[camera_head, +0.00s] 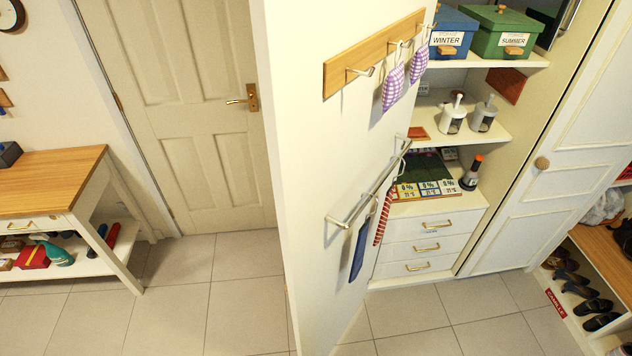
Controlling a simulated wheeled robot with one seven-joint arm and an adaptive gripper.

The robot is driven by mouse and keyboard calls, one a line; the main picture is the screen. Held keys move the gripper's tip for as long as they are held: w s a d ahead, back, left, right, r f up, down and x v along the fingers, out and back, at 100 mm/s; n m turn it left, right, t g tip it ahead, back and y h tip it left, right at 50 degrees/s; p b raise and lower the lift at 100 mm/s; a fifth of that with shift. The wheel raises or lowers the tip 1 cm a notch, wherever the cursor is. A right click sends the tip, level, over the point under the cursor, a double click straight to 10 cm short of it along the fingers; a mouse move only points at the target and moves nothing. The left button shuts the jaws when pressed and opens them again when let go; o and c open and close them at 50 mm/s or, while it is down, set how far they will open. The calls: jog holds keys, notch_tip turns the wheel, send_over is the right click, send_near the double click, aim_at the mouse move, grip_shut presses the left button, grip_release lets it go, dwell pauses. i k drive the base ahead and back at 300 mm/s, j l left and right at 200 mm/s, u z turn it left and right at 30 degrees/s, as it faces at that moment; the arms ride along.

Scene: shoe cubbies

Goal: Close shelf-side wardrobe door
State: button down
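A white wardrobe door (330,150) stands wide open in the middle of the view, its inner face turned to the right. It carries a wooden hook rail (375,52) with purple checked sachets and a metal bar (372,185) with blue and red striped cloth items. The wardrobe's shelves (480,130) and white drawers (432,245) show behind it to the right. A second white panelled door (560,170) with a round wooden knob (541,163) stands right of the shelves and appears closed. My gripper is not in view.
A wood-topped side table (50,180) with a lower shelf stands at the left. A beige room door (180,110) is shut behind it. A shoe cubby (600,255) with dark shoes is at the right edge. Tiled floor (420,330) is clear before the drawers.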

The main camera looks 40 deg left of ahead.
aim_at(324, 66)
jog(key=k+j, duration=0.1)
jog(key=j, duration=0.35)
jog(key=k+j, duration=0.1)
jog(key=j, duration=0.35)
jog(key=k+j, duration=0.1)
jog(key=j, duration=0.8)
jog(key=k+j, duration=0.15)
jog(key=j, duration=0.4)
jog(key=k+l+z, duration=0.2)
jog(key=i+j, duration=0.05)
jog(key=i, duration=0.05)
